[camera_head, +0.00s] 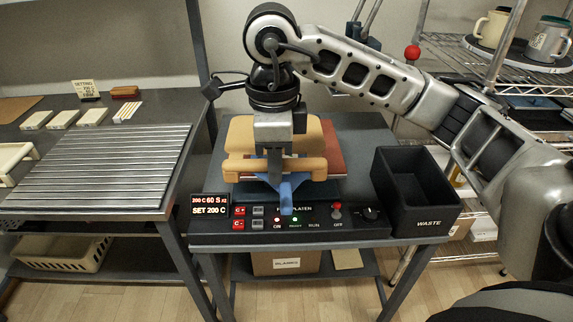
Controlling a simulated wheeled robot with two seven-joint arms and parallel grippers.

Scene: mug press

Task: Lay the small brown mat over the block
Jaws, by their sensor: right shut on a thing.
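My right gripper (284,190) reaches down from above over the middle of the dark press table. It is shut on a tan-brown piece that I take for the small brown mat (240,168). The piece has a thick, rounded front edge, and more of it shows behind the gripper. A flat reddish-brown slab (331,151) lies under and behind it; I cannot tell whether this is the block. The gripper hides the middle, so contact between the mat and what lies below is unclear. My left gripper is not in view.
A control panel (352,232) with switches and lit lamps runs along the table's front, with a red display (210,206) at its left. A black waste bin (417,190) stands to the right. A ribbed metal rack (100,168) is at left. Wire shelves with mugs (547,42) stand at right.

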